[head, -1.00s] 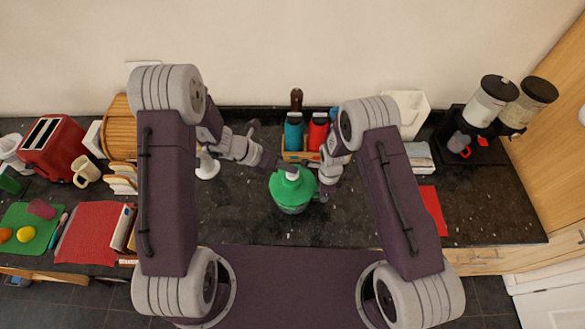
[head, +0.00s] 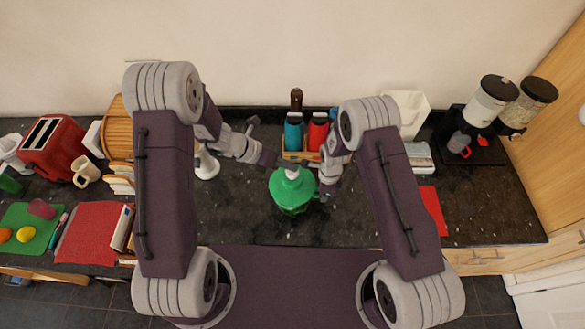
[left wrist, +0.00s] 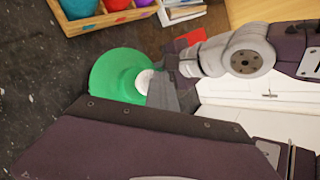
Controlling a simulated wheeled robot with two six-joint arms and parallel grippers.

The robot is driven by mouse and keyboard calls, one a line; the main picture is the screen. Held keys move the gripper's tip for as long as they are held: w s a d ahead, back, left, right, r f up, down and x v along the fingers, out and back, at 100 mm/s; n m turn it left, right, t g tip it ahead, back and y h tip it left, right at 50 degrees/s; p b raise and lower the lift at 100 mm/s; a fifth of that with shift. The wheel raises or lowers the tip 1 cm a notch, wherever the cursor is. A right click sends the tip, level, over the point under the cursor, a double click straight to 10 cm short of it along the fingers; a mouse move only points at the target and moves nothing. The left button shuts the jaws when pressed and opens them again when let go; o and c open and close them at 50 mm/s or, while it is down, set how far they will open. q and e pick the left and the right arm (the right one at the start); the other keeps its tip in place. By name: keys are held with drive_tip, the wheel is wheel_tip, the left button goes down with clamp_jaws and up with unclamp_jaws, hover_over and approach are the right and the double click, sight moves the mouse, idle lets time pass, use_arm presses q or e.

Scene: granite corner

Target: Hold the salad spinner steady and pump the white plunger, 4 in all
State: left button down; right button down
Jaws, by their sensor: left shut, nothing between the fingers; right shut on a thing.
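The green salad spinner (head: 290,199) stands on the dark granite counter, in the middle of the head view. Its white plunger (head: 292,173) sticks up at the centre of the lid; it also shows in the left wrist view (left wrist: 144,82). My left gripper (head: 284,162) is shut and empty, its tips right at the plunger top; I cannot tell if they touch it. My right gripper (head: 324,191) is shut on the spinner at its right side; the exact grip is partly hidden.
A wooden crate (head: 300,156) with blue and red bottles stands just behind the spinner. A white object (head: 206,165) stands to its left, a red cloth (head: 433,209) to its right. The counter in front of the spinner is clear.

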use_arm(q)
drive_tip(key=shift+r, duration=1.05)
drive_tip(key=shift+r, duration=2.5)
wheel_tip(320, 180, up, 4)
drive_tip(key=shift+f, duration=0.1)
idle(0.3)
drive_tip(key=shift+f, duration=0.1)
drive_tip(key=shift+f, duration=4.35)
